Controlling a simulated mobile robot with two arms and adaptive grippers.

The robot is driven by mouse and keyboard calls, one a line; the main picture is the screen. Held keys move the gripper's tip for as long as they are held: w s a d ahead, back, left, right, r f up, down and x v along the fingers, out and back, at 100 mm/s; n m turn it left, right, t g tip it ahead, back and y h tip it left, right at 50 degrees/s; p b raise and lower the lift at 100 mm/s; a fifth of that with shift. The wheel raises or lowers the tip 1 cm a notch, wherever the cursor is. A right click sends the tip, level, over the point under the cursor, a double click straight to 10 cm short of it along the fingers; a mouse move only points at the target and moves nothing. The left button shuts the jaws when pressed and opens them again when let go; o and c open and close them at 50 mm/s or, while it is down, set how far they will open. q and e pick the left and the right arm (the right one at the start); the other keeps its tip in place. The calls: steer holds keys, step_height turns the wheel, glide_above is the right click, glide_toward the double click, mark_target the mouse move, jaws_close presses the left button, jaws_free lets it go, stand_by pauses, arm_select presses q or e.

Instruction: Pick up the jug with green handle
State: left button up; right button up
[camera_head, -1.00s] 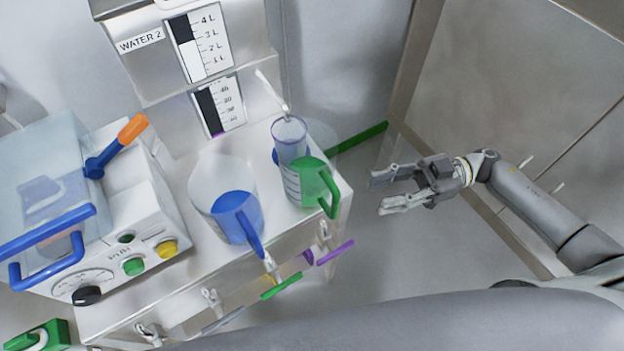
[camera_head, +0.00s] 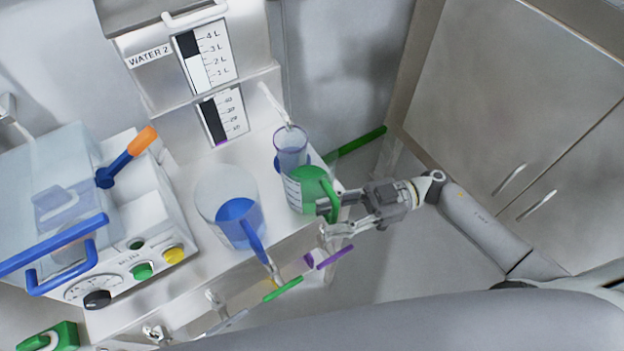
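The jug with the green handle (camera_head: 301,190) stands on the white bench top near its right edge. It is clear, with a green section and a green handle on its right side. My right gripper (camera_head: 330,217) comes in from the right with its fingers apart. Its fingertips are at the green handle, and the upper finger overlaps it in the picture. I cannot tell whether they touch. My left gripper is not in view.
A clear jug with a blue handle (camera_head: 229,211) stands left of the green one. A clear cylinder (camera_head: 291,150) stands behind the green jug, under a spout. Coloured handles stick out along the bench front. A machine with a blue handle (camera_head: 130,200) is at left.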

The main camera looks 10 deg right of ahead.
jaws_close()
stand_by(0.5)
